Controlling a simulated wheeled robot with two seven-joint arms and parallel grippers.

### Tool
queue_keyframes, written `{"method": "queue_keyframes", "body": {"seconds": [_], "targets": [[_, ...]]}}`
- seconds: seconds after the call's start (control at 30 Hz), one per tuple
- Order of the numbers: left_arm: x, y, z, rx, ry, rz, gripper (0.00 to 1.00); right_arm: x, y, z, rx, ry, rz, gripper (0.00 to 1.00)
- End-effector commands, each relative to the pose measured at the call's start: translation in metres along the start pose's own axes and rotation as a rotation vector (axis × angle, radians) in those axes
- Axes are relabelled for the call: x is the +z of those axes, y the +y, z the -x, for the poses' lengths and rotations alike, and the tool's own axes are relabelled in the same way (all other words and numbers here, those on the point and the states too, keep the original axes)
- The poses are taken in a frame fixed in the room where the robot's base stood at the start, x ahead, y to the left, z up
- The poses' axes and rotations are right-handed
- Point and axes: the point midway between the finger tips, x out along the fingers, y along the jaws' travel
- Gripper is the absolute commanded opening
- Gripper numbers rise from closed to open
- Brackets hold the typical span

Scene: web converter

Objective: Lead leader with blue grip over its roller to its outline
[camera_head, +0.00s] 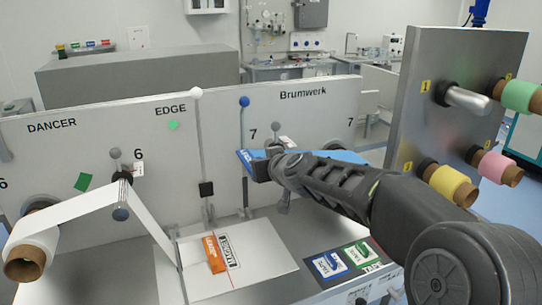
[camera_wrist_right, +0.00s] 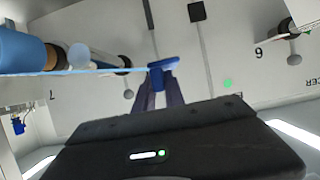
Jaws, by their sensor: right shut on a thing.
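My right gripper (camera_head: 262,168) comes in from the right in the head view and is shut on the blue grip (camera_head: 244,160) of the leader, held up in front of the white panel near the number 7. In the right wrist view the blue grip (camera_wrist_right: 163,75) sits between the fingertips. The blue web (camera_wrist_right: 100,71) stretches from it leftward toward a blue roll (camera_wrist_right: 20,52). A pale roller (camera_wrist_right: 85,56) lies close beside the web; contact is unclear. A printed leader outline (camera_head: 229,251) is on the white plate, beside an orange grip (camera_head: 214,254). My left gripper is out of view.
A white web (camera_head: 72,208) runs from a roll at left over roller 6 (camera_head: 121,213) down to the plate (camera_head: 262,262). A metal stand (camera_head: 445,100) with coloured rolls is at right. Blue and green cards (camera_head: 330,264) lie on the table front.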

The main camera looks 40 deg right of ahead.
Motion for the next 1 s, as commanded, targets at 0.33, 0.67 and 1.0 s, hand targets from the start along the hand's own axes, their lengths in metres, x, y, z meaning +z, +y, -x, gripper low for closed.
{"method": "queue_keyframes", "body": {"seconds": [0.33, 0.67, 1.0], "targets": [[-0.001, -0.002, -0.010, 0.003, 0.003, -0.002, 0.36, 0.025, -0.029, -0.011, -0.002, 0.000, 0.000, 0.00], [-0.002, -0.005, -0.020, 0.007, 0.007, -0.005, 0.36, 0.048, -0.054, -0.020, -0.002, 0.000, 0.000, 0.00], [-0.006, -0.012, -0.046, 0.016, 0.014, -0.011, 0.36, 0.083, -0.063, -0.034, -0.002, 0.000, 0.001, 0.00]]}}
